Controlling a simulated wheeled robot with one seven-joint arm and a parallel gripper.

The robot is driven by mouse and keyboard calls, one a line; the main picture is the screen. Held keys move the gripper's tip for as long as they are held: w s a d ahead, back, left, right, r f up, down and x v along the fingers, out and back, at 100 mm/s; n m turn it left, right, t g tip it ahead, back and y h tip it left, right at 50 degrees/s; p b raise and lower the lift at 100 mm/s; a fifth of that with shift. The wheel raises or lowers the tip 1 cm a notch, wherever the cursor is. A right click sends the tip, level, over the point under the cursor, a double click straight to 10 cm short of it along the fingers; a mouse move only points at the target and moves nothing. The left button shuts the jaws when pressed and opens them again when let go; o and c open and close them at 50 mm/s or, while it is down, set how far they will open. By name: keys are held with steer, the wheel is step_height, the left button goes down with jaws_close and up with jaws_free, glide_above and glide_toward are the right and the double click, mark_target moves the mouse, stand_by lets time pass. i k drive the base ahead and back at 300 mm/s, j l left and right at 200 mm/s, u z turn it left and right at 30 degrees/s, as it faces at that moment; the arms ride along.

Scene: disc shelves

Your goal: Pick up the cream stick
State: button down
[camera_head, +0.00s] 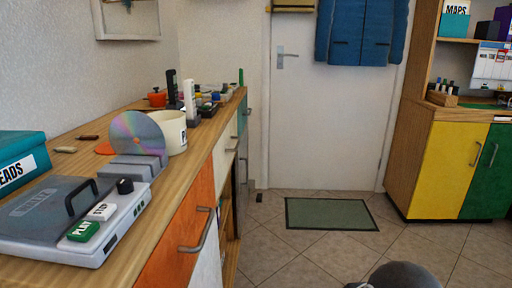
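A small pale stick-like piece (65,150), tan to cream, lies flat on the wooden counter (48,166) at the left, near the wall. It is the closest match to the cream stick, but it is too small to be sure. A brown stick-like piece (89,137) lies just behind it. My gripper does not show. A dark grey rounded part at the bottom edge, right of centre, seems to be mine.
On the counter stand a teal box (22,160), a grey player (68,215) with buttons, a disc (138,136) upright in a grey holder (134,167), and a cream pot (169,133). Drawer handles (199,232) stick out in front. The tiled floor (270,243) is mostly clear.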

mark_target(66, 149)
steer(key=u, duration=1.65)
steer(key=l+u, duration=0.2)
steer(key=u, duration=0.2)
steer(key=k+l+u, duration=0.1)
steer(key=u, duration=0.3)
steer(key=k+l+u, duration=0.1)
steer(key=l+u, duration=0.15)
steer(key=u, duration=0.15)
